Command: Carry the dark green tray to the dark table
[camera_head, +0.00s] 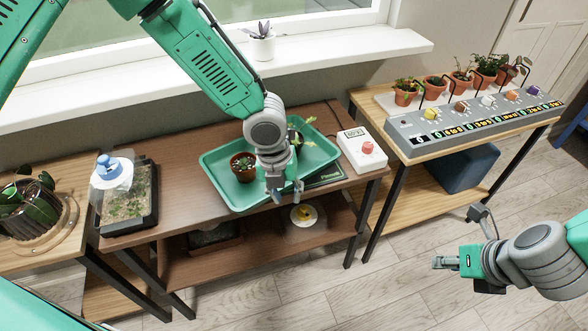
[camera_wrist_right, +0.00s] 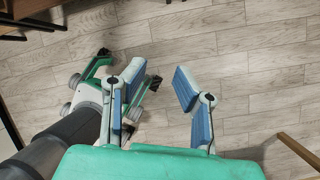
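The green tray (camera_head: 222,185) lies on the dark brown table (camera_head: 180,165) in the head view. A brown pot with a small cactus (camera_head: 243,166) stands in it, and a leafy plant (camera_head: 296,132) is at its back right, partly hidden by my arm. My left gripper (camera_head: 285,190) points down over the tray's front part; its two fingers are apart side by side. Whether they touch the tray cannot be told. My right gripper (camera_head: 464,240) is open and empty over the floor at right; its spread fingers also show in the right wrist view (camera_wrist_right: 160,82).
A dark seedling tray (camera_head: 126,205) with a blue-topped white item is left on the table. A white box with a red button (camera_head: 362,150) is at right. A light wooden table (camera_head: 375,104) holds potted plants and a control panel. Floor in front is clear.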

